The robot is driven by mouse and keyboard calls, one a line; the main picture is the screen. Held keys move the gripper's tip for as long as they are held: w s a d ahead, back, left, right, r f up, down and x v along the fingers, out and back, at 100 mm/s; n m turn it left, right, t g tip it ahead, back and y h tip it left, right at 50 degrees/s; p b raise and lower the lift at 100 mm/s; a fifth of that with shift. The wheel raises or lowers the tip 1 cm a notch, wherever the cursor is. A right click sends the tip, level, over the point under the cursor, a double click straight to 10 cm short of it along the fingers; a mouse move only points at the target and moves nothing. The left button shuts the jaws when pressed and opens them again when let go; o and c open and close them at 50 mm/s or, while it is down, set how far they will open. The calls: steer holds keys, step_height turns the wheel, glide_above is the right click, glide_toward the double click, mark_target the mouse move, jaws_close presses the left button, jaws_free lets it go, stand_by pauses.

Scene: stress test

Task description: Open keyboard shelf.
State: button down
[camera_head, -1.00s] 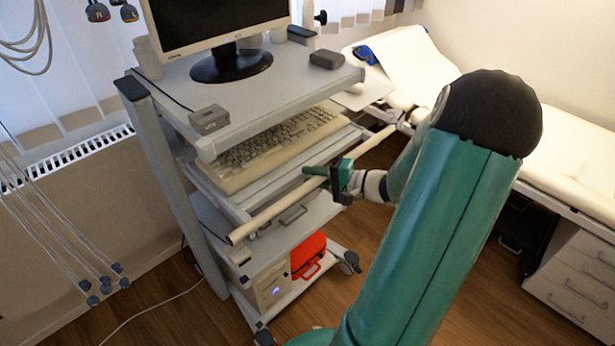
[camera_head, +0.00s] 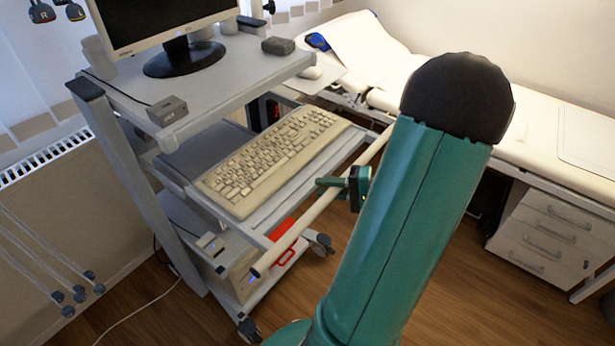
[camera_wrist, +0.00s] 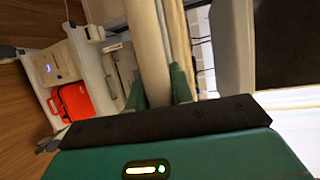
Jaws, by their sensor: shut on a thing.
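The keyboard shelf (camera_head: 300,196) is a grey pull-out tray on the cart, and it stands well out from under the top shelf. A beige keyboard (camera_head: 270,160) lies on it, with its keys in full view. A long pale handle bar (camera_head: 290,243) runs along the shelf's front. My gripper (camera_head: 333,184) is at about the middle of the bar, shut on it. In the wrist view the bar (camera_wrist: 148,50) passes between the two green fingers (camera_wrist: 159,88).
A monitor (camera_head: 180,50) and a small grey box (camera_head: 167,110) stand on the cart's top shelf (camera_head: 225,75). A red case (camera_head: 287,250) sits low in the cart. A bed (camera_head: 400,70) and a drawer cabinet (camera_head: 550,230) stand right. Wooden floor (camera_head: 430,290) is clear in front.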

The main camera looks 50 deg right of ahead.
steer(key=shift+s+d, duration=0.1)
steer(key=shift+s, duration=2.2)
steer(key=c, duration=1.2)
jaws_free()
steer(key=shift+c, duration=0.2)
steer(key=v, duration=1.3)
steer(key=shift+s+r, duration=0.2)
steer(key=shift+s, duration=0.2)
steer(key=shift+d, duration=0.15)
